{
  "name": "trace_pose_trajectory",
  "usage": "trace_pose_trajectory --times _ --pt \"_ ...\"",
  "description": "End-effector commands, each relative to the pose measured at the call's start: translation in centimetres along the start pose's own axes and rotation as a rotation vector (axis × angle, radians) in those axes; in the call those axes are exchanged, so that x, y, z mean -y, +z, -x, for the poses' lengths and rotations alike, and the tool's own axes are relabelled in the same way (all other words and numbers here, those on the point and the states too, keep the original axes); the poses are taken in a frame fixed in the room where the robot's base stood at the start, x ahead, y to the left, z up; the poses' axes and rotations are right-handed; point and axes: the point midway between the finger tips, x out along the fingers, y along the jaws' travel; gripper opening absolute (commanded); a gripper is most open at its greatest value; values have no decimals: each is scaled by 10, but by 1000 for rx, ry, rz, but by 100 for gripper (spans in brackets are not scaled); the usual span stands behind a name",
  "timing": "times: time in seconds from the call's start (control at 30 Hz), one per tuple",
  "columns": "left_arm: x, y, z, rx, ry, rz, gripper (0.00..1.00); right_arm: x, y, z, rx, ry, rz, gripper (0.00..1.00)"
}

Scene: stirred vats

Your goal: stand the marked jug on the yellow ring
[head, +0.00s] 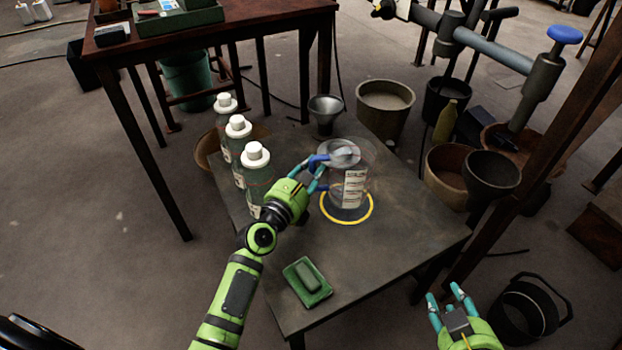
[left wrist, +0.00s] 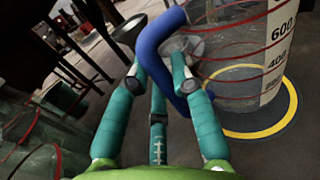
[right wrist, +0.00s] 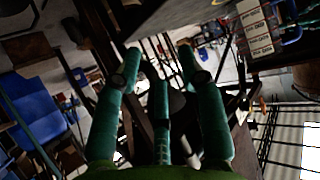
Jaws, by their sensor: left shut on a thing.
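The marked jug (head: 352,188) is clear, with a white scale label, thin red lines and a blue handle. My left gripper (head: 314,174) is shut on the handle from the left; the blue handle (left wrist: 152,44) runs between its fingers in the left wrist view. The jug is upright over the yellow ring (head: 346,222), which circles its base on the dark table. The ring's near right arc (left wrist: 285,110) shows in the left wrist view. I cannot tell if the base touches the table. My right gripper (head: 452,297) is open and empty, beyond the table's near right corner.
Several white-capped bottles (head: 256,158) stand on the table left of the jug. A metal funnel (head: 325,110) is behind it, and a green sponge dish (head: 307,283) is in front. Buckets and pots (head: 384,105) stand on the floor behind and right.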

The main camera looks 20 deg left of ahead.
Motion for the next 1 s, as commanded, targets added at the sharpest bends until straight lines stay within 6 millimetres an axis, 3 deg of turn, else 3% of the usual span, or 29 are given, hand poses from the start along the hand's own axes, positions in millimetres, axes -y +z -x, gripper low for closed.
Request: trace_pose_trajectory --times 0.23,0.5,0.7,1.0 --pt "0 -12 0 2 0 1 0 14 -63 4 -333 -26 20 40" --pt "0 -20 0 2 0 0 0 29 -119 32 -650 -56 32 40" --pt "0 -21 0 2 0 0 0 32 -132 42 -732 -65 33 40" --pt "0 -21 0 2 0 0 0 33 -133 43 -738 -66 33 40"
